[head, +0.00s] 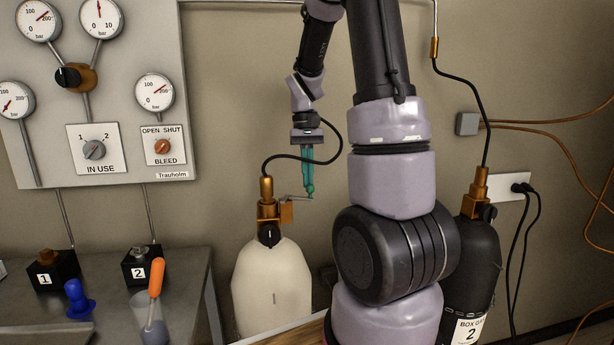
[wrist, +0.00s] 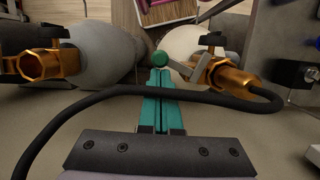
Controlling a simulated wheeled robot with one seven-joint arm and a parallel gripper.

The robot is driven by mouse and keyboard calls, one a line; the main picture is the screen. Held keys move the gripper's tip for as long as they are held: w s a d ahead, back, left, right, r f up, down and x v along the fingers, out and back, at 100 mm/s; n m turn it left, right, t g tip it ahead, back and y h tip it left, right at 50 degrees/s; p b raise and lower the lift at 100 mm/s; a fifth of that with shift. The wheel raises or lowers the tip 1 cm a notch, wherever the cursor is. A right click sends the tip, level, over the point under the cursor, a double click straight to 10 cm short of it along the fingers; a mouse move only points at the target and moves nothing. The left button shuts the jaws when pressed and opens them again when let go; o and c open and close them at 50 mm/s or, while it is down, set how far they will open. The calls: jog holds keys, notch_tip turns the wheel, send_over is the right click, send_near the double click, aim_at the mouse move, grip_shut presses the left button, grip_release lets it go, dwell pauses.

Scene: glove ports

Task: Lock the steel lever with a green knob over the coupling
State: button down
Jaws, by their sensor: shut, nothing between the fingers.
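The steel lever (head: 294,197) sticks out to the right from the brass coupling (head: 267,211) on top of the cream cylinder (head: 272,285). The lever also shows in the wrist view (wrist: 180,68), running from the coupling (wrist: 226,73) to its round green knob (wrist: 159,59). My gripper (wrist: 161,72) points down with its teal fingers together and nothing between them. Its tips are right at the knob; I cannot tell whether they touch it. In the head view, the gripper (head: 309,180) is above the lever's outer end.
A black hose (wrist: 100,97) loops from the coupling past my fingers, close to them. A grey cylinder (wrist: 94,52) with an open brass fitting (wrist: 42,63) stands on the other side. A black cylinder (head: 474,265) stands at the right. A gauge panel (head: 120,100) hangs at the left.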

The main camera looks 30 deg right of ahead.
aim_at(307, 187)
jog(key=s+m, duration=0.1)
jog(key=m, duration=0.1)
jog(key=s+a+m+y, duration=0.1)
jog(key=m, duration=0.3)
jog(key=shift+s+a+t, duration=0.3)
jog(key=shift+s+t, duration=0.1)
jog(key=m, duration=0.1)
jog(key=s+a+m, duration=0.1)
jog(key=m, duration=0.1)
jog(key=a+m+t+y, duration=0.1)
jog(key=m, duration=0.1)
jog(key=shift+s+a, duration=0.15)
jog(key=shift+a, duration=0.2)
jog(key=v, duration=1)
jog(key=shift+s, duration=0.1)
